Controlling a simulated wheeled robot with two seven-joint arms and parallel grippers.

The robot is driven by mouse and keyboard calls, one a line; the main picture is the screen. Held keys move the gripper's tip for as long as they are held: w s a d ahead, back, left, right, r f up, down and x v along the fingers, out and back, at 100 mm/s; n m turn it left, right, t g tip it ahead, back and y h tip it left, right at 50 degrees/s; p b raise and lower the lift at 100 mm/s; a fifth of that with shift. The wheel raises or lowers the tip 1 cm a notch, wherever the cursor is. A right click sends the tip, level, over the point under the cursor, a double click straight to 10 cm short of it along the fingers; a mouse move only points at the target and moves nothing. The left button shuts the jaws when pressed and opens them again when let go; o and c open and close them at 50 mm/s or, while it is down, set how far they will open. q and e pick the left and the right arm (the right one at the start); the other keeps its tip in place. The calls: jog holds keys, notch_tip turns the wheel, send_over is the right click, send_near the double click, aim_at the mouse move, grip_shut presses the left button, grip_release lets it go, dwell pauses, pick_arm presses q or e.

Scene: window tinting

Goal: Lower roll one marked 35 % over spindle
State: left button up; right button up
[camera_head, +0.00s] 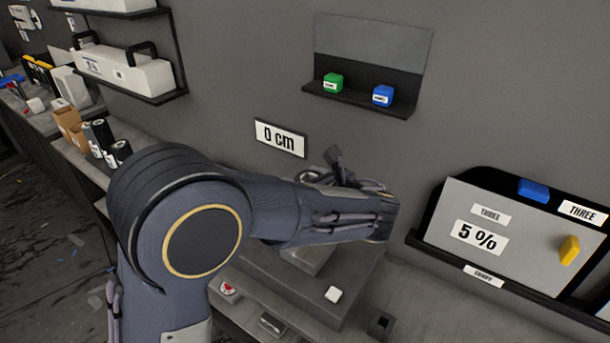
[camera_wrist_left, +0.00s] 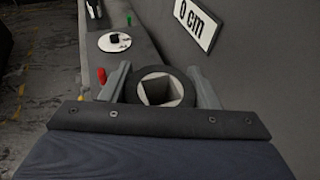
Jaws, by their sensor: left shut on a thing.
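My left gripper (camera_wrist_left: 160,80) is shut on a dark, thick-walled roll (camera_wrist_left: 178,99), with one grey finger on each side of it. The roll's pale core shows a square opening, seen from above. No 35 % mark shows on the visible side. The spindle cannot be made out in either view, and I cannot tell whether the roll is around it or above it. In the head view my left arm reaches across the middle below the "0 cm" sign (camera_head: 281,138) and hides the roll. My right gripper is not in view.
A panel marked "5 %" (camera_head: 500,256) stands at the right. A wall shelf (camera_head: 350,101) holds a green block (camera_head: 333,83) and a blue block (camera_head: 383,95). Several dark rolls (camera_head: 103,136) stand at the left.

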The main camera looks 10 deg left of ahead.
pick_arm(q)
jog(key=shift+f+b, duration=1.5)
jog(key=shift+f, duration=1.4)
jog(key=o, duration=1.6)
